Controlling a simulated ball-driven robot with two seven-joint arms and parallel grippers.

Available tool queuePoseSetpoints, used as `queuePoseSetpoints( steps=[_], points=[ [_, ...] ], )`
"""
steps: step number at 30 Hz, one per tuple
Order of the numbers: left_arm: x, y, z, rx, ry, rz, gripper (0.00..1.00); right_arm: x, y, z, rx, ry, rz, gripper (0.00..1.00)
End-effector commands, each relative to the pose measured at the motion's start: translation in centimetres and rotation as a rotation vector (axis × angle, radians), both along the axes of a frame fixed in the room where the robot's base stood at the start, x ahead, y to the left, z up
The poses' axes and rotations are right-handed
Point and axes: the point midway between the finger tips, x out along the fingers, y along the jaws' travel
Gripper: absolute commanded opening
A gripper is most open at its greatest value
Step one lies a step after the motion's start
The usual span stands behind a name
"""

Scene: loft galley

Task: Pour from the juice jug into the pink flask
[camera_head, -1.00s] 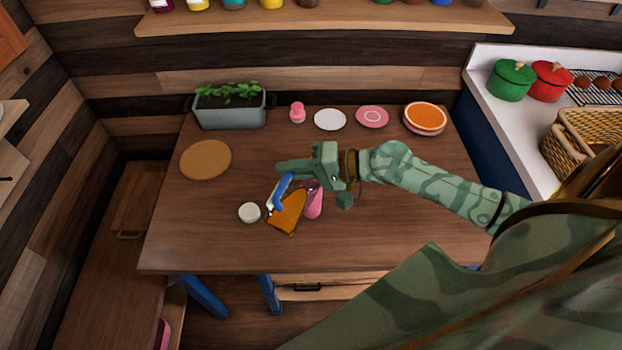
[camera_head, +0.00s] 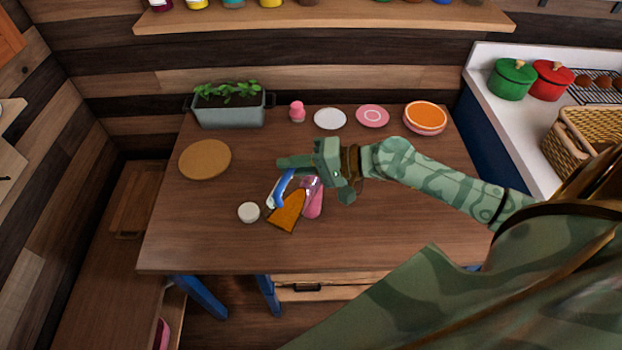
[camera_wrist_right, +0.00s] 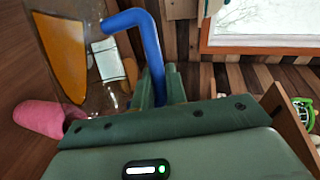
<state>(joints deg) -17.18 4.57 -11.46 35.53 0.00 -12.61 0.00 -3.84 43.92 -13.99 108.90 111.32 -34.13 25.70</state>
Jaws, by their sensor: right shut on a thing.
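The juice jug (camera_head: 288,211) is clear, with orange juice inside and a blue handle. My right gripper (camera_head: 296,164) is shut on that handle, above the table. The juice forms a slanted wedge, so the jug looks tilted. The pink flask (camera_head: 313,203) stands just right of the jug, below my gripper, its upper part clear and partly covered. In the right wrist view the jug's juice (camera_wrist_right: 66,52) is at upper left, and the pink flask (camera_wrist_right: 40,118) shows behind and below it. I cannot tell whether any juice is flowing. My left gripper is out of view.
A small white round item (camera_head: 249,212) lies left of the jug on the wooden table (camera_head: 210,240). The table's front is clear.

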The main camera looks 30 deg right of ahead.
Motion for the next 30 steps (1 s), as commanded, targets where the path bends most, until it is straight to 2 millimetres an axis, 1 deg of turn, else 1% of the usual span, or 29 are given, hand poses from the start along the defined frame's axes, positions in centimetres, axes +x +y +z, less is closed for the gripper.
queuePoseSetpoints(
  steps=[30],
  points=[
    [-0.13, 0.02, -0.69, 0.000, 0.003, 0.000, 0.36, 0.33, -0.53, 0.31, 0.030, 0.015, 0.000, 0.00]
  ],
)
